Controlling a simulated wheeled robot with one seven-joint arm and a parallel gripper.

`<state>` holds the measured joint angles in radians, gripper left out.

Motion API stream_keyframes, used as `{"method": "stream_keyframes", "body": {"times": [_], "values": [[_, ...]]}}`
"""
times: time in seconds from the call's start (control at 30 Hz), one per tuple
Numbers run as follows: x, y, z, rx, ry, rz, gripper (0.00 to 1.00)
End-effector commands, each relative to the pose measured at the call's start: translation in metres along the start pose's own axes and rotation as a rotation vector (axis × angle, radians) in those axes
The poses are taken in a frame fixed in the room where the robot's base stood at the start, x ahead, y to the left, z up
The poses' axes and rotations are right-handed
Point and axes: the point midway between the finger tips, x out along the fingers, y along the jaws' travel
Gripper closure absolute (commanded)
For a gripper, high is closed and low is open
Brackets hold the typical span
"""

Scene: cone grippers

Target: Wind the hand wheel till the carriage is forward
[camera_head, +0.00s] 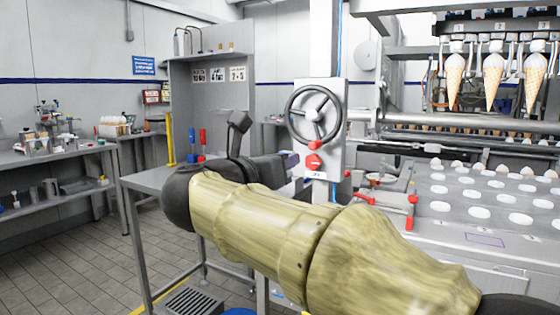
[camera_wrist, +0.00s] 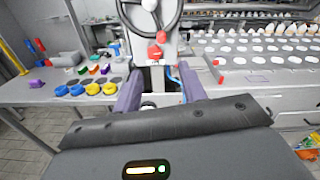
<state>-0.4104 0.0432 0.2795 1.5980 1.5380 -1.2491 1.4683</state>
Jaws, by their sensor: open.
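The hand wheel (camera_head: 312,114) is a dark spoked ring with a pale hub on an upright grey panel. A red knob (camera_head: 316,145) sits at its lower rim. In the wrist view only the wheel's lower part (camera_wrist: 150,6) shows, at the top edge. My gripper (camera_wrist: 161,92) is open and empty, its purple fingers below the wheel and apart from it. In the head view my arm hides most of it. At the upper right, a row of cones (camera_head: 493,78) hangs in metal cone grippers, numbered above. I cannot tell for certain which part is the carriage.
A red button (camera_head: 314,162) is below the wheel. Red-ended handles (camera_head: 411,212) stick out beside the tray of round white pockets (camera_head: 480,200). A side table (camera_wrist: 50,97) at left bears coloured pots (camera_wrist: 77,90). Open floor (camera_head: 70,250) lies at far left.

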Motion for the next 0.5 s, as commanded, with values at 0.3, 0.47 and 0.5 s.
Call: {"method": "stream_keyframes", "body": {"times": [0.3, 0.47, 0.5], "values": [[0.020, 0.010, -0.010, -0.244, -0.091, 0.062, 0.58], [0.042, 0.035, -0.046, -0.725, -0.232, 0.201, 0.58], [0.047, 0.041, -0.062, -0.870, -0.266, 0.247, 0.58]]}}
